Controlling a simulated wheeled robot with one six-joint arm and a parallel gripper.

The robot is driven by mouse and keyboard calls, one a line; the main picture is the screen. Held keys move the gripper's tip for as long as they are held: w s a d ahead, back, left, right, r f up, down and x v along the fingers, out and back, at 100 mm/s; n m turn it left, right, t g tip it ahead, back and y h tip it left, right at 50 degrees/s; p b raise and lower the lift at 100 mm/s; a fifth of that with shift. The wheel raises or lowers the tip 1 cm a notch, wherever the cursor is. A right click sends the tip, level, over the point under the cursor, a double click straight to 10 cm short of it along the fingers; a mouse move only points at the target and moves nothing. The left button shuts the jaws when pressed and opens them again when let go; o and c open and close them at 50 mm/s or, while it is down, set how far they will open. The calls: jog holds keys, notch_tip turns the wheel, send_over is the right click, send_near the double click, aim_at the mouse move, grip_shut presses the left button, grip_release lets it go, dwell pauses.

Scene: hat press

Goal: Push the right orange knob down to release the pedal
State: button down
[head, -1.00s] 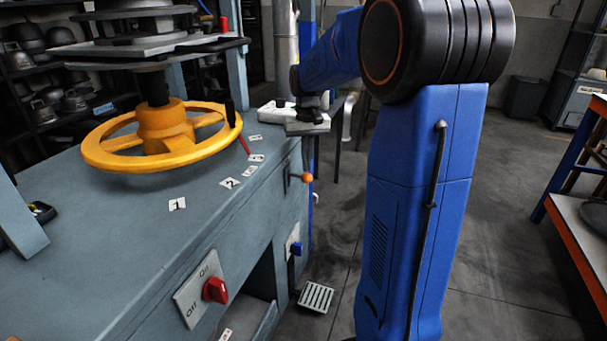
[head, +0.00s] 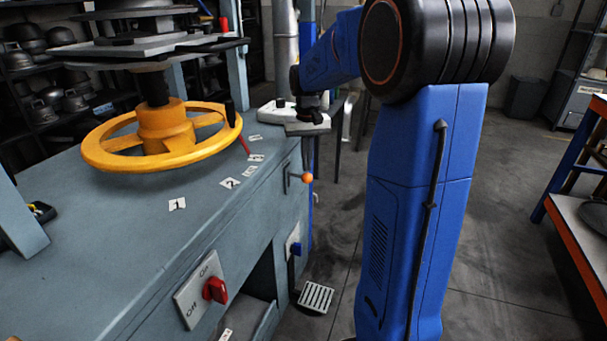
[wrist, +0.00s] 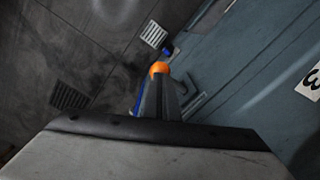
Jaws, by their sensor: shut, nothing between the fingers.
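The orange knob (head: 307,177) sticks out from the right side of the blue-grey machine in the head view. In the wrist view the orange knob (wrist: 159,68) shows just past the tips of my gripper (wrist: 158,88). My gripper is shut and empty, its fingers lined up with the knob; I cannot tell whether they touch it. In the head view the pale gripper body (head: 291,119) is above the knob, and its fingertips are not clear. A grated metal pedal (head: 316,297) is low beside the machine, under a blue knob (head: 297,249).
A yellow handwheel (head: 165,138) and numbered labels are on the machine top. A red on/off switch (head: 215,289) is on its front. The wrist view shows two grated plates, one at the far left (wrist: 69,96). An orange-edged table (head: 579,250) stands at right, with open floor between.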

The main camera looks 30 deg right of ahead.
aim_at(307, 174)
jog(key=shift+f, duration=0.15)
jog(key=shift+f, duration=2)
jog(key=shift+r, duration=4.1)
